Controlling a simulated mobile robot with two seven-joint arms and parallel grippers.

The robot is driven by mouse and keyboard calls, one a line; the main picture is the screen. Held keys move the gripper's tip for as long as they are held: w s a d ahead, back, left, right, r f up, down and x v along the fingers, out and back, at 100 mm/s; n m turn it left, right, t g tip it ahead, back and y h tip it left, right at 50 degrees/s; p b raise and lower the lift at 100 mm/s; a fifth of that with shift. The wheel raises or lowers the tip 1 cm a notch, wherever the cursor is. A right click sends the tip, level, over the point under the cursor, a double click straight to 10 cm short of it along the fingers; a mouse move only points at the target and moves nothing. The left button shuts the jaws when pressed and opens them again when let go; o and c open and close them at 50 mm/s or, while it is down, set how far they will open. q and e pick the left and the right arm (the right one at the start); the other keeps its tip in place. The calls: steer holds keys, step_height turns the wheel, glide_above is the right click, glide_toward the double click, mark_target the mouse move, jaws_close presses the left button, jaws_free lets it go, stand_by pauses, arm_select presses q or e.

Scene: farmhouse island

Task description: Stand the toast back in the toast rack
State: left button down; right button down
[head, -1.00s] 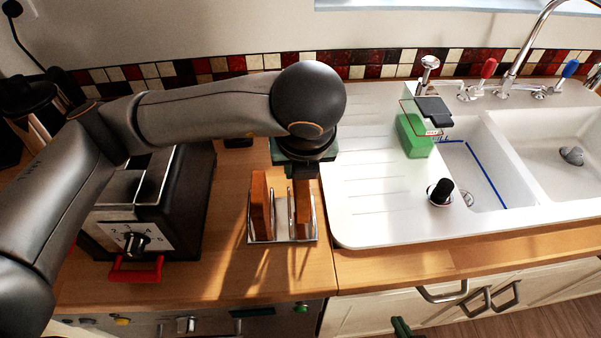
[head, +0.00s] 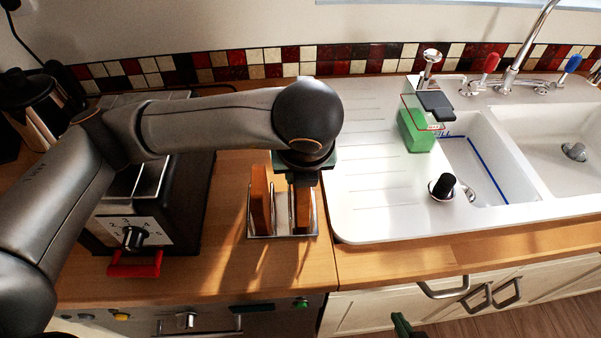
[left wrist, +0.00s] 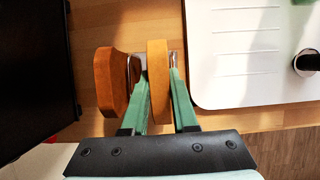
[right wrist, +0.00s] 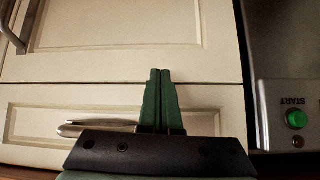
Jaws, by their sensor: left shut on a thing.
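The metal toast rack (head: 283,236) stands on the wooden counter between the toaster and the sink. One brown slice of toast (head: 260,198) stands upright in its left part; it also shows in the left wrist view (left wrist: 112,85). My left gripper (left wrist: 162,88) is shut on a second, lighter slice (left wrist: 157,70), which is upright. In the head view this held slice (head: 308,208) is at the rack's right part, below my left gripper; whether it touches the rack's base is hidden. My right gripper (right wrist: 160,75) is shut and empty, low in front of the cabinet doors.
A black toaster (head: 185,215) with a dial and red lever (head: 135,264) stands left of the rack. The counter in front of the rack is clear.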

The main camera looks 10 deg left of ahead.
arm_select(q)
steer(key=shift+f, duration=0.2)
steer(key=c, duration=0.7)
jaws_free()
steer(key=shift+s+d, duration=0.1)
steer(key=shift+s, duration=0.05)
steer(key=shift+r, duration=0.2)
steer(key=r+p, duration=0.1)
steer(key=p, duration=0.1)
steer(key=shift+r+p, duration=0.2)
steer(key=shift+p, duration=0.1)
steer(key=b+v, duration=0.1)
steer(key=v, duration=1)
steer(key=shift+r, duration=0.25)
